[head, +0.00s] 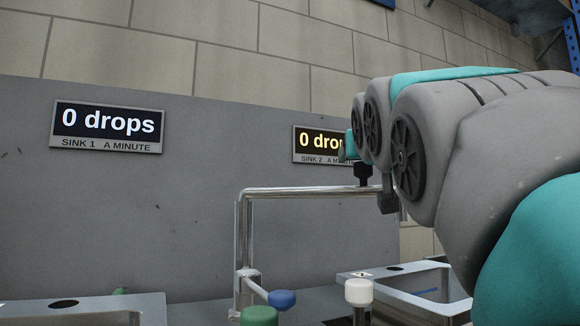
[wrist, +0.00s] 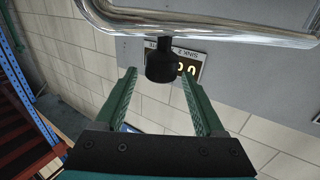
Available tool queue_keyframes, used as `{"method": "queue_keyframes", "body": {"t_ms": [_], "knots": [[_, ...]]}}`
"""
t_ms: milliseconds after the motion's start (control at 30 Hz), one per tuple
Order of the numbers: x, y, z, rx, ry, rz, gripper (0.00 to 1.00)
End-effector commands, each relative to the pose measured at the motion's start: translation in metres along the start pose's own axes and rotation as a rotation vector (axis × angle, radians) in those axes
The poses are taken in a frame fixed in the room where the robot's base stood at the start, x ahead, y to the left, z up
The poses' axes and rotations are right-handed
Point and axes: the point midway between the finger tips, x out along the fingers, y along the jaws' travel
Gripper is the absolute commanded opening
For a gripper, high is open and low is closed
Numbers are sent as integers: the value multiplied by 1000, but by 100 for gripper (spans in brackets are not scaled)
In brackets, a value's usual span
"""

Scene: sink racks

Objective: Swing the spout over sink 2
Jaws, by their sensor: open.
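The chrome spout (head: 300,191) rises from a post and runs level to the right; its far end is hidden behind my arm. It also crosses the top of the wrist view (wrist: 240,37). A black knob (head: 363,172) stands on the spout's right part. In the wrist view, my gripper (wrist: 159,74) is open, with its green fingers on either side of the knob's lower end; I cannot tell whether they touch it. Sink 2 (head: 405,297) is the right basin, below the spout's right part and partly hidden by my arm.
The sink 1 display (head: 108,124) and the sink 2 display (head: 318,142) both read 0 drops; the second is partly covered. Sink 1 (head: 70,312) is at lower left. Blue (head: 282,299), green (head: 259,316) and white (head: 358,291) knobs stand near the spout's post. A grey panel (head: 200,220) is behind.

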Motion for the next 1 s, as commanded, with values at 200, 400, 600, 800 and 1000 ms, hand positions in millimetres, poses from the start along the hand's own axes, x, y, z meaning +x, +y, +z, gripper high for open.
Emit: {"method": "queue_keyframes", "body": {"t_ms": [200, 400, 600, 800, 1000], "knots": [[0, 0, -16, 0, 1, 0, 71], [-24, 3, -20, 0, 1, 0, 71], [-58, 7, -22, 0, 0, 0, 71], [-102, 12, -27, 0, 2, 0, 71], [-137, 16, -30, 0, -1, 0, 71]]}}
